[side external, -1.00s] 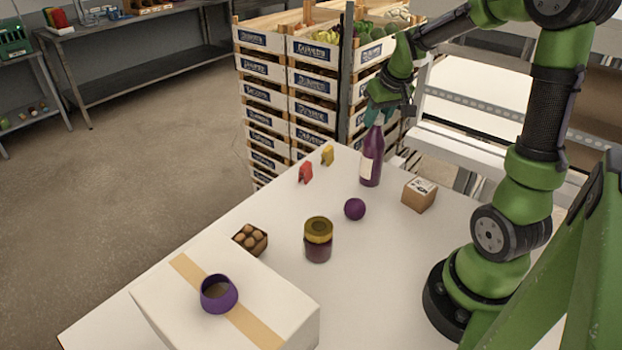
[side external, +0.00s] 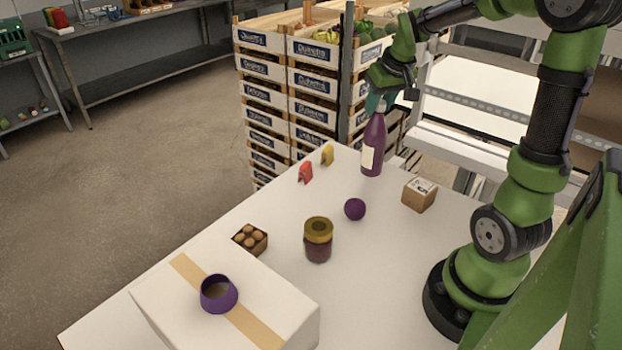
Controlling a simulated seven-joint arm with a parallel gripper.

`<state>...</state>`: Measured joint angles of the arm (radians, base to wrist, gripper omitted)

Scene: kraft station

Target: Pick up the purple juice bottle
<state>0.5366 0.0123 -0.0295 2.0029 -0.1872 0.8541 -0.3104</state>
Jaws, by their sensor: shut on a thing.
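The purple juice bottle (side external: 376,135) is upright at the far end of the white table, with a pale label on its lower part. My gripper (side external: 378,104) is above it, pointing down, shut on the bottle's neck. The fingers and the bottle's top overlap and are small here. The bottle's base seems a little above the table top.
A small cardboard box (side external: 419,194) and a purple ball (side external: 354,209) are nearest. Stacked crates (side external: 315,85) rise behind.

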